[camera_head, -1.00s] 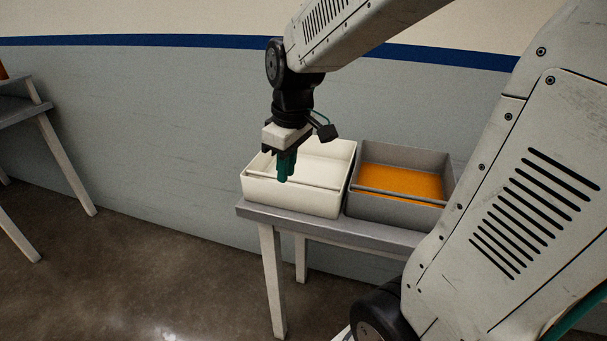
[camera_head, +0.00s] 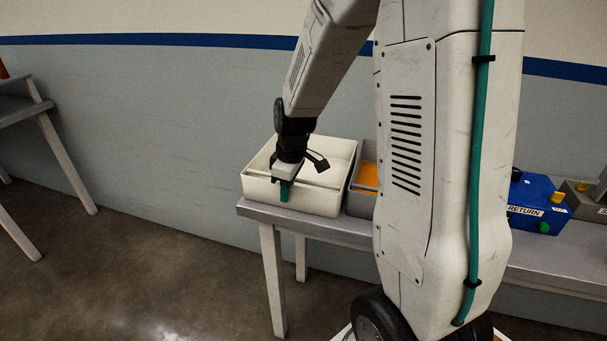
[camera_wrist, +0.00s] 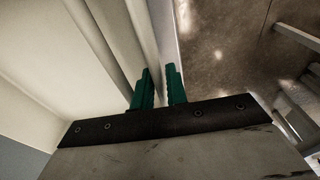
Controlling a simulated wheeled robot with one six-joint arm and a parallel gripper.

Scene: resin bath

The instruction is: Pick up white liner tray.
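The white liner tray (camera_head: 318,198) is an open, off-white box with a bar across its inside near the front. It rests level at the left end of the grey table. My gripper (camera_head: 286,190) points down at the tray's front wall, with a green finger showing outside that wall. In the wrist view, the two green fingers (camera_wrist: 160,85) stand a small gap apart at the front edge. The tray's inside (camera_wrist: 45,60) lies to their left. The wall seems to run between them, but whether they press on it is unclear.
A grey bath with orange resin (camera_head: 368,176) stands close to the tray's right, partly behind my arm. A blue box marked RETURN (camera_head: 535,205) is farther right on the table (camera_head: 330,226). Another table (camera_head: 58,150) stands at far left. The floor between is clear.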

